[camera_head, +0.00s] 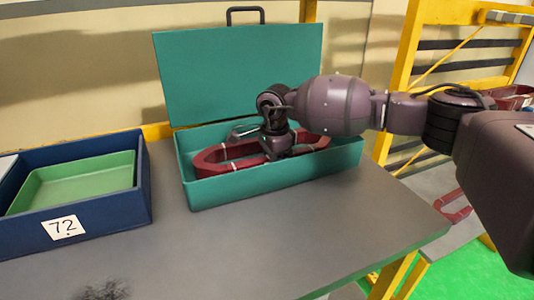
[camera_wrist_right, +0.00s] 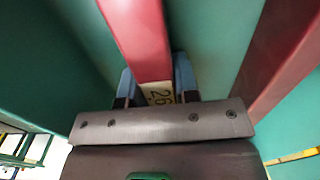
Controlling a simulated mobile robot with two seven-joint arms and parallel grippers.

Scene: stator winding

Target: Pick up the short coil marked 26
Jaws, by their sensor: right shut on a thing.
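A dark red oblong coil (camera_head: 208,162) with white ties lies in the open teal box (camera_head: 270,184). In the right wrist view one side of the coil (camera_wrist_right: 138,40) runs between the blue fingertips of my right gripper (camera_wrist_right: 156,80). A pale label marked 26 (camera_wrist_right: 158,94) shows on it. In the head view my right gripper (camera_head: 281,150) reaches down into the box and is shut on the coil. The arm and gripper hide part of the coil. I cannot tell whether it touches the box floor. My left gripper is not in view.
The teal box's lid (camera_head: 235,75) stands upright behind it. A blue bin (camera_head: 110,215) marked 72, holding a green tray (camera_head: 80,180), stands at the left. The grey table (camera_head: 270,240) is mostly clear in front. A yellow rack (camera_head: 403,65) stands at the right.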

